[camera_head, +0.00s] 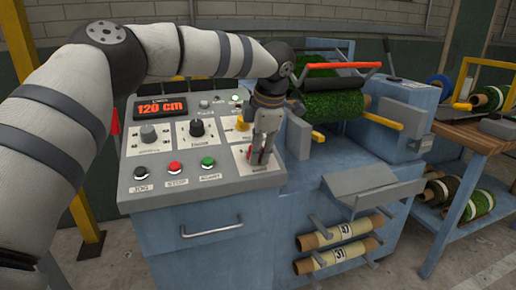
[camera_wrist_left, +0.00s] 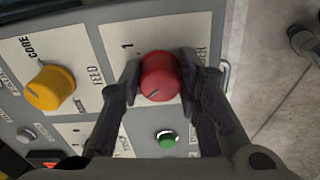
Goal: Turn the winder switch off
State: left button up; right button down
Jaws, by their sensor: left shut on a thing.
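A red rotary knob (camera_wrist_left: 158,75) sits on a white plate on the grey control panel (camera_head: 160,190). Its dark pointer mark faces lower left in the left wrist view, where a "1" is printed to its left. The lettering on its right is partly hidden, so I cannot read its full name. My left gripper (camera_head: 259,155) comes down from above, with its fingers (camera_wrist_left: 158,85) shut on both sides of the red knob. In the head view the fingers largely cover the knob. My right gripper is not in view.
A yellow knob (camera_head: 242,124), black knob (camera_head: 197,127) and grey knob (camera_head: 149,133) are nearby. Black, red and green buttons (camera_head: 208,162) line the panel's front. A green turf roll (camera_head: 335,104) lies behind. A wooden table (camera_head: 470,135) stands at the right.

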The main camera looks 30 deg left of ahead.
pick_arm(q)
jog(key=shift+n, duration=0.5)
jog(key=shift+f, duration=0.1)
jog(key=o, duration=1.1)
jog(key=shift+o, duration=0.2)
jog(key=v, duration=1.2)
